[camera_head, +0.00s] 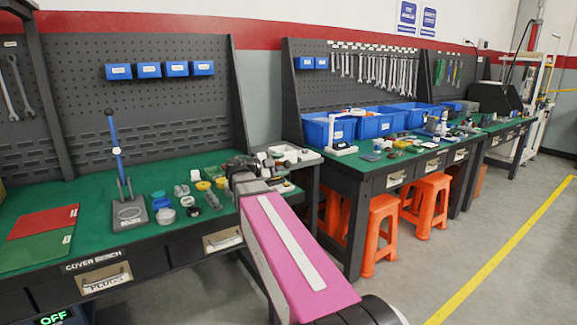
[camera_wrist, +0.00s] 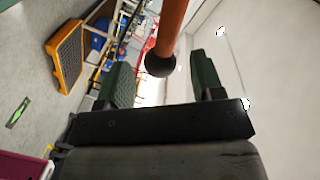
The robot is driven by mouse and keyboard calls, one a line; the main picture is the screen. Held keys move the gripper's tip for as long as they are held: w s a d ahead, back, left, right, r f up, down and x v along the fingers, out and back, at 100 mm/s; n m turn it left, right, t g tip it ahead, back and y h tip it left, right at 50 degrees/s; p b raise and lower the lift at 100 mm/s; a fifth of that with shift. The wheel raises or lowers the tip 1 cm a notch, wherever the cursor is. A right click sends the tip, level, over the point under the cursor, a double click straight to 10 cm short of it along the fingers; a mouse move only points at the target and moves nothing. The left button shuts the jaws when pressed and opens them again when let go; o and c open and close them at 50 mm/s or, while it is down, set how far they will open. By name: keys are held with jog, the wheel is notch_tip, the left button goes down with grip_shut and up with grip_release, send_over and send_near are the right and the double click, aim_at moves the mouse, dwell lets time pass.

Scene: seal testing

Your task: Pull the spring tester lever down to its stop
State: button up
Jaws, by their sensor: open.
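An orange rod (camera_wrist: 172,22) with a black ball knob (camera_wrist: 160,65) at its end shows in the wrist view; it looks like the tester lever. My gripper (camera_wrist: 163,82) is open, with a green finger on each side of the knob in the picture. Gaps show between the knob and both fingers, and I cannot tell its depth between them. In the head view my gripper (camera_head: 238,168) is small and dark at the right end of the green bench. I cannot make out the orange lever or the tester's body there.
The green bench (camera_head: 90,182) holds an upright blue-handled device (camera_head: 116,150), red and green mats (camera_head: 43,222) and several small parts. A second bench with blue bins (camera_head: 375,126) stands to the right, orange stools (camera_head: 380,235) below. Open floor lies at right.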

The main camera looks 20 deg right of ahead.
jog(key=a, duration=0.6)
jog(key=shift+s+a+r, duration=0.15)
jog(key=shift+s+r, duration=0.1)
jog(key=shift+s, duration=0.2)
